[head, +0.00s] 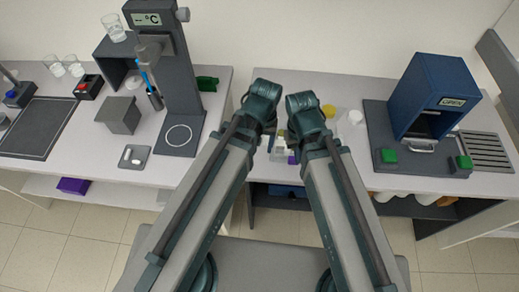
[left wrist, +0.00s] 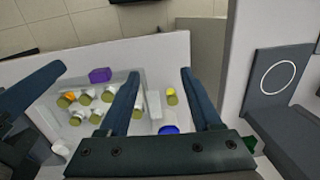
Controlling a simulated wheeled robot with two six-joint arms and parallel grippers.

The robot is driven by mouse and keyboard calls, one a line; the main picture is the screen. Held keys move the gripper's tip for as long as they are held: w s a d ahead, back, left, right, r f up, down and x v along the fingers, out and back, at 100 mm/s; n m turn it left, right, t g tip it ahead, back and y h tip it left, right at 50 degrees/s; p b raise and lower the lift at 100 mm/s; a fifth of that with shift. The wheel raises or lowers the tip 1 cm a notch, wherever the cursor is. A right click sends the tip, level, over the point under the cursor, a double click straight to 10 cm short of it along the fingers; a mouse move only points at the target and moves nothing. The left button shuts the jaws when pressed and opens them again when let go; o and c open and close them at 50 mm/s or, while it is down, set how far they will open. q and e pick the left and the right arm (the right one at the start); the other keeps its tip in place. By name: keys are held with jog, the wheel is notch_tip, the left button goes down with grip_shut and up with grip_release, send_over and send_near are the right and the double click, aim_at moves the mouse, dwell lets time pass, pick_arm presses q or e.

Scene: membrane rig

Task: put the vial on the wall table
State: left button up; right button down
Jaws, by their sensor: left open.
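Several small vials (left wrist: 87,96) with olive tops and pale bodies stand in a pale tray (left wrist: 52,122), left of my left gripper in the left wrist view. One of them has an orange part. A separate small vial-like piece with a yellow part (left wrist: 171,97) shows between the fingers of my left gripper (left wrist: 160,73), which is open and empty. I cannot tell which vial is meant. In the head view a few vials (head: 281,146) show between my forearms; the fingertips are hidden. A dark blue finger (left wrist: 35,88), apparently my right gripper's, shows at the left; its opening cannot be told.
A purple block (left wrist: 100,75) and a blue round piece (left wrist: 168,129) lie near the vials. A blue box device (head: 436,95) stands on the right table (head: 340,165). A tall grey column (head: 178,75) stands on the left table (head: 95,160). A gap separates the tables.

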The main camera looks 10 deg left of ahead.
pick_arm(q)
jog(key=s+m, duration=0.1)
jog(key=m, duration=0.1)
jog(key=s+m, duration=0.1)
jog(key=shift+s+d+m, duration=0.2)
jog(key=shift+s+m, duration=0.05)
jog(key=shift+m, duration=0.15)
notch_tip(320, 180, down, 8)
jog(key=b, duration=0.7)
jog(key=shift+r+b, duration=0.15)
jog(key=shift+b, duration=0.2)
pick_arm(e)
notch_tip(320, 180, down, 8)
jog(key=shift+r, duration=0.1)
pick_arm(q)
jog(key=shift+r, duration=0.2)
pick_arm(e)
jog(key=shift+r, duration=0.2)
